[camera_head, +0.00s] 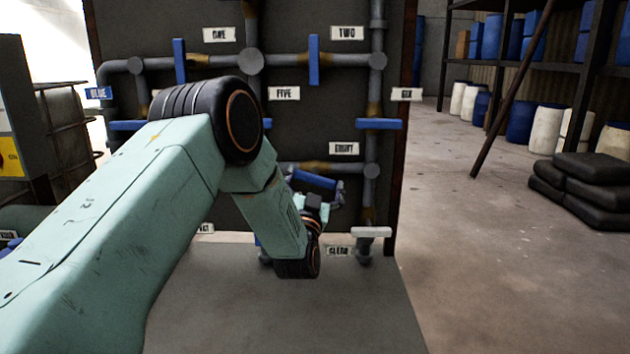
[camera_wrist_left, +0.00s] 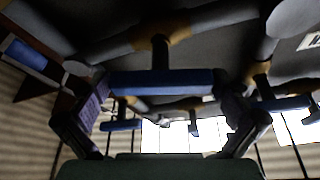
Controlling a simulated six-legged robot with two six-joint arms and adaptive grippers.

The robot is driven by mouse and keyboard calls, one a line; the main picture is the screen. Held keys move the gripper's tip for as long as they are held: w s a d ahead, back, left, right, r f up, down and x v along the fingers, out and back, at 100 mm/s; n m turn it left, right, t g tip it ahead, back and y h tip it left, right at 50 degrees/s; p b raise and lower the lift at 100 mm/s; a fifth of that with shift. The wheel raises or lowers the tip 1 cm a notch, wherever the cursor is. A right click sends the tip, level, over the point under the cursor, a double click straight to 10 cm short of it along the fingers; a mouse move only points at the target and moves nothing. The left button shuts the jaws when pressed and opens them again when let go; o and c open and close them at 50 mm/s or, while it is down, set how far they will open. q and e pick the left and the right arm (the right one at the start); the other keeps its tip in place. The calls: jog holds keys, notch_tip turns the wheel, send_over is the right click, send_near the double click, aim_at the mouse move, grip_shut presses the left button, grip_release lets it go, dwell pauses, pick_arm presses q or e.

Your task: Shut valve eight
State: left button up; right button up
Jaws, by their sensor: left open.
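The valve with a blue bar handle (camera_head: 315,180) sits on the short horizontal pipe, just below a blurred label (camera_head: 343,148) that seems to read EIGHT. The handle lies roughly along that pipe, slightly tilted. My left gripper (camera_head: 317,191) is at this handle, partly hidden behind my own wrist. In the left wrist view the blue handle (camera_wrist_left: 163,83) spans the space between the fingers of my open left gripper (camera_wrist_left: 160,98), one finger by each end. I cannot tell whether they touch it. My right gripper is not in view.
Other blue handles stand close by on the dark panel (camera_head: 330,110), including the one by label SIX (camera_head: 378,124). A pale handle (camera_head: 371,232) is low at the right. Black sacks (camera_head: 585,185) lie farther right; the floor between is clear.

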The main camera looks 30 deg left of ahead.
pick_arm(q)
jog(key=shift+a, duration=0.1)
jog(key=shift+c, duration=0.8)
jog(key=c, duration=0.6)
